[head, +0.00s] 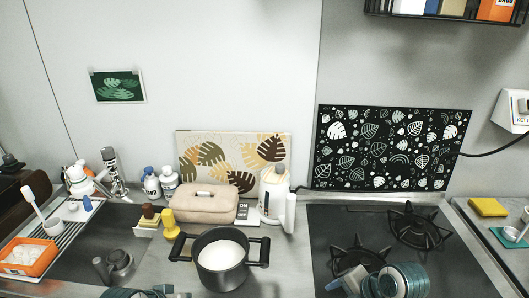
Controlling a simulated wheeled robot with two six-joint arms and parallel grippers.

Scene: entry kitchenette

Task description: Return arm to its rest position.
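My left arm shows only as a dark teal and grey piece (145,293) at the bottom edge, in front of the sink and left of the black pot (222,262). My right arm shows as a ringed teal and grey part (385,281) low over the front of the black gas hob (330,222). Its blue-grey end points left, near the front left burner. The fingers of both grippers are hidden or too small to make out. I see nothing clearly held by either arm.
The two-handled pot holds something white and stands between my arms. Behind it are a beige bread box (206,205) and a white kettle (273,195). An orange container (28,257) sits by the sink at left. A yellow sponge (488,207) lies right of the hob.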

